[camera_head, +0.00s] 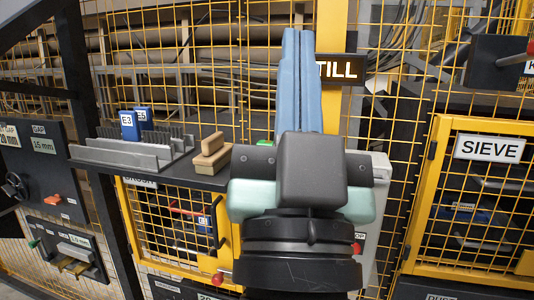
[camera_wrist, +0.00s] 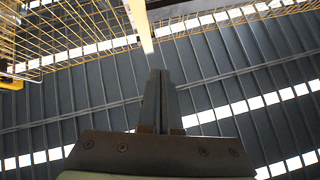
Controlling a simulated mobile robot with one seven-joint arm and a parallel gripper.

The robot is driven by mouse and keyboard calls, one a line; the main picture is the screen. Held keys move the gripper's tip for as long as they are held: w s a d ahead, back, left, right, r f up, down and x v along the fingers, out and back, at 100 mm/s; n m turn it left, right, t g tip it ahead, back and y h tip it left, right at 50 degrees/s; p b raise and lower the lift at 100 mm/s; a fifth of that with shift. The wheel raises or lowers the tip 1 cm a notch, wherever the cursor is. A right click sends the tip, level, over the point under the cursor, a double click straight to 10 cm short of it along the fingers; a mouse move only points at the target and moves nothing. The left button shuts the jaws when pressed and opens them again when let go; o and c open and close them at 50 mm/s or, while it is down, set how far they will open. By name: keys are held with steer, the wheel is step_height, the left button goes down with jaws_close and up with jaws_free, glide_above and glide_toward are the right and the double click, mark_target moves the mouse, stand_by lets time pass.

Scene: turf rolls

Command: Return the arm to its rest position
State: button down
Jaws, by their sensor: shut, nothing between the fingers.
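My gripper (camera_head: 302,45) points upward in the head view, with its two long blue fingers pressed side by side. It is shut and empty. In the wrist view my gripper (camera_wrist: 159,77) also shows its fingers together, against the dark ribbed ceiling. The dark and pale-green wrist body fills the middle of the head view and hides part of the wall behind it.
A yellow mesh fence (camera_head: 200,60) stands behind. A lit sign (camera_head: 341,70) is beside the fingers. On the left a shelf (camera_head: 205,180) holds a grey rack (camera_head: 130,155), blue blocks (camera_head: 128,125) and a wooden block (camera_head: 212,157). A yellow-framed SIEVE door (camera_head: 490,149) is at right.

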steer(key=s+a+r+n+y+p, duration=0.1)
steer(key=r+p, duration=0.6)
steer(key=r, duration=0.1)
steer(key=s+a+r+n+y+p, duration=0.1)
steer(key=s+r+p, duration=0.1)
steer(key=r+p, duration=0.5)
step_height(320, 180, up, 2)
steer(key=shift+s+a+r+n, duration=0.2)
steer(key=shift+a+r+n, duration=0.05)
steer(key=shift+n, duration=0.05)
